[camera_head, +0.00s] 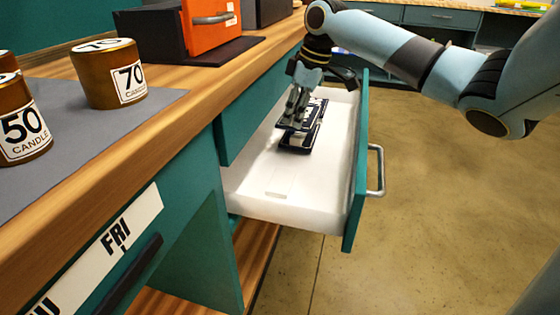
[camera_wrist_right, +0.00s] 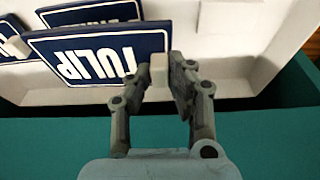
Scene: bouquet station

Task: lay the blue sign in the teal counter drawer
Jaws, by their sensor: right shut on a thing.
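The teal counter drawer (camera_head: 290,196) is pulled open, with a white inside and a teal front with a metal handle. My right gripper (camera_head: 294,118) is down inside it, pointing downward. In the right wrist view, the right gripper (camera_wrist_right: 160,72) is shut at the edge of a dark blue sign (camera_wrist_right: 100,54) with white TULIP lettering. A pale block shows between the fingers. The sign is over the drawer floor; I cannot tell whether it touches it. In the head view, dark signs (camera_head: 297,143) show below the fingers, partly hidden by them. My left gripper is not in view.
Other blue signs lie in the drawer behind the held one (camera_wrist_right: 90,12) and at the left (camera_wrist_right: 8,45). The near part of the drawer is mostly bare. Candles (camera_head: 110,75) and an orange box (camera_head: 210,30) stand on the wooden counter (camera_head: 190,110) beside it.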

